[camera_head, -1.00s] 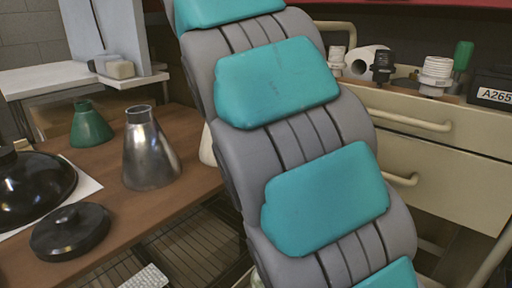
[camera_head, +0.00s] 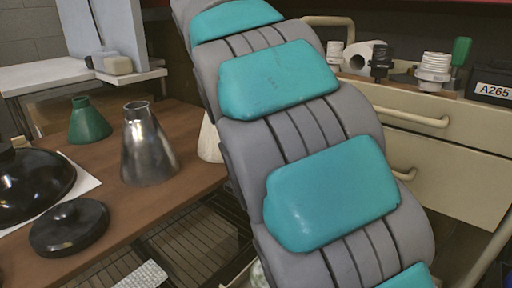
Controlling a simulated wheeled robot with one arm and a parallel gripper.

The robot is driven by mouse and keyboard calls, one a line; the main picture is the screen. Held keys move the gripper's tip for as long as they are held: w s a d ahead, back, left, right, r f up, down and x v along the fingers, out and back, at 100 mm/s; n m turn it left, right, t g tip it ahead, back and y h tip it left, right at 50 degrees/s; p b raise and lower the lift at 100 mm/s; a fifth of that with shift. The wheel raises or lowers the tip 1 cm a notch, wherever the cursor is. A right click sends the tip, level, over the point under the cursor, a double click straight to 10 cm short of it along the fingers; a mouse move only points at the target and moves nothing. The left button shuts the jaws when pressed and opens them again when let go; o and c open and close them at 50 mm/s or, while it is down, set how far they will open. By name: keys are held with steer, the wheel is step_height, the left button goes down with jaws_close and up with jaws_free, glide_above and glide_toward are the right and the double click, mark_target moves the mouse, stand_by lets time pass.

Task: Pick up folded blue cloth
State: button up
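I cannot make out a folded blue cloth in this view. My own grey arm with teal pads crosses the middle from top to bottom and hides part of the table and drawers behind it. My gripper is outside the picture, so its state does not show.
A brown table (camera_head: 90,230) at left holds a metal cone (camera_head: 148,150), a green cone (camera_head: 88,124), a black dome (camera_head: 30,190) and a round black lid (camera_head: 68,228). A beige drawer cabinet (camera_head: 455,155) stands at right, with a white threaded part (camera_head: 433,70) on top.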

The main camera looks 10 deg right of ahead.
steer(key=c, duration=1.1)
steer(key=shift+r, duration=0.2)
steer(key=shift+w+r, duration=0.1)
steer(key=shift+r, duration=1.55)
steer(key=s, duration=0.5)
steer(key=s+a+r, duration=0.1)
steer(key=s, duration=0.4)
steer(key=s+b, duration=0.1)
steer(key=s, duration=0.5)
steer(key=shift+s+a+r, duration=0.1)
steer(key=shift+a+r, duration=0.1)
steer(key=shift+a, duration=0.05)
